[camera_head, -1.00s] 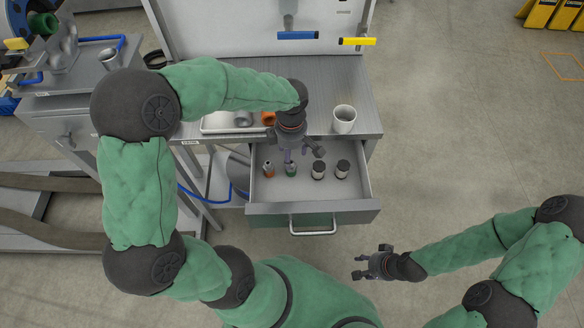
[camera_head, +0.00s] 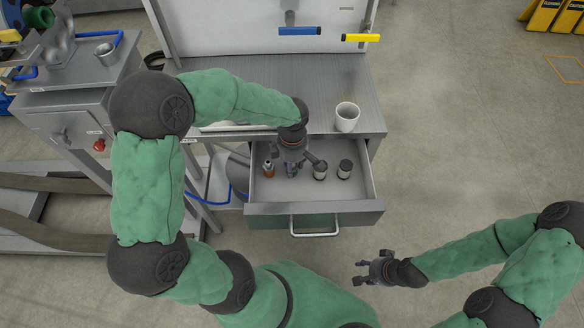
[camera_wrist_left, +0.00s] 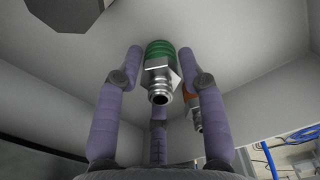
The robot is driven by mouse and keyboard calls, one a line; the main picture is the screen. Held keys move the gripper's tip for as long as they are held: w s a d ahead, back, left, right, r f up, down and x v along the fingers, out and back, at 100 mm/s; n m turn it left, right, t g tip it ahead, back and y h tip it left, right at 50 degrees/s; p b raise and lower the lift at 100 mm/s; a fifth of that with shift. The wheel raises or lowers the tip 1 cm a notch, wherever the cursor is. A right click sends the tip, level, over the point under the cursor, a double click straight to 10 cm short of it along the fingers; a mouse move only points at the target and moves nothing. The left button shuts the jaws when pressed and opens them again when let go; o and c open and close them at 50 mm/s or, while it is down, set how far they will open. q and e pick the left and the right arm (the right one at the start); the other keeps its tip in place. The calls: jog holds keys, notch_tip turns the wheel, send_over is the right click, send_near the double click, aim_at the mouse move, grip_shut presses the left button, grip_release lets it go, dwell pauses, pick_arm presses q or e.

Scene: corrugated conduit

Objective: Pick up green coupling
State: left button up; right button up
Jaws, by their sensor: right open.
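The green coupling (camera_wrist_left: 160,68), a threaded metal fitting with a green ribbed band, stands in the open drawer (camera_head: 345,205). In the left wrist view it sits between the fingers of my left gripper (camera_wrist_left: 162,58), with small gaps at its sides. In the head view my left gripper (camera_head: 292,166) is down in the drawer over the coupling and hides most of it. The left fingers are open around it, not visibly closed on it. My right gripper (camera_head: 368,268) is open and empty in front of the drawer, to the right.
An orange-banded coupling (camera_head: 268,169) stands close on the left in the drawer. A white cup (camera_head: 347,117) is on the workbench (camera_head: 340,75) above. Drawer walls surround the left gripper.

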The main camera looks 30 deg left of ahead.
pick_arm(q)
grip_shut()
jog(key=shift+r+p, duration=0.35)
jog(key=shift+r, duration=0.45)
jog(key=s+d+r+p, duration=0.4)
jog(key=s+r+p, duration=0.1)
jog(key=r, duration=0.3)
jog(key=s+d+r+p, duration=0.4)
jog(key=s+r+p, duration=0.1)
jog(key=r, duration=0.3)
jog(key=shift+s+r, duration=0.2)
jog(key=shift+s, duration=0.45)
jog(key=shift+d+r, duration=0.1)
